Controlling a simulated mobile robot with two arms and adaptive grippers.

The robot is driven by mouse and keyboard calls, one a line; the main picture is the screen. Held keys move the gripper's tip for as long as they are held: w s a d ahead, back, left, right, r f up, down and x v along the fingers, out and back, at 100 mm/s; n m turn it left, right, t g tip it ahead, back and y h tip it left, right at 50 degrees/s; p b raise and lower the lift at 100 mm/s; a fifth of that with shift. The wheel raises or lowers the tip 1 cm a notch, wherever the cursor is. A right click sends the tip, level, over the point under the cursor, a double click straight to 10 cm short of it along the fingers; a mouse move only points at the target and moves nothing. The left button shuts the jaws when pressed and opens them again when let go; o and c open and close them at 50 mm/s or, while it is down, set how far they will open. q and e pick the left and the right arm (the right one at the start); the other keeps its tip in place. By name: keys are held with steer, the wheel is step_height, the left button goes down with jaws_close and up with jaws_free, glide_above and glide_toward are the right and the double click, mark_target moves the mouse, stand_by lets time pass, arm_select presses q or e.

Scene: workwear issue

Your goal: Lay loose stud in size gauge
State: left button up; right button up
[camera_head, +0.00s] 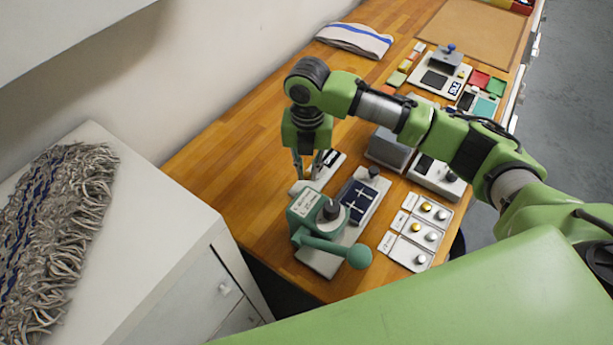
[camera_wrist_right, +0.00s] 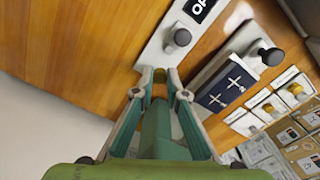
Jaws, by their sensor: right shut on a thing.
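My right gripper (camera_head: 308,172) points down beside the green hand press, at the left of the bench equipment. In the right wrist view its fingertips (camera_wrist_right: 161,80) are close together on a small brassy piece, which looks like the stud (camera_wrist_right: 160,91); the fingers partly hide it. A white plate with a black label and grey knob (camera_wrist_right: 178,38) lies just beyond the fingertips; it also shows in the head view (camera_head: 328,163), partly behind the gripper. I cannot tell whether this plate is the size gauge. My left gripper is not in view.
The green press (camera_head: 318,225) with its ball-ended lever stands close to the gripper. A dark blue pad with two crosses (camera_head: 356,200) is beside it. Cards with gold and silver studs (camera_head: 410,252) lie at right. Bare wooden bench (camera_head: 235,150) is at left.

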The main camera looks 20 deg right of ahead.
mark_target(307, 173)
step_height(307, 173, down, 4)
steer(key=shift+f+p, duration=0.1)
steer(key=shift+p, duration=0.45)
steer(key=shift+f, duration=0.1)
steer(key=o, duration=0.3)
steer(key=shift+f, duration=0.1)
steer(key=o, duration=0.4)
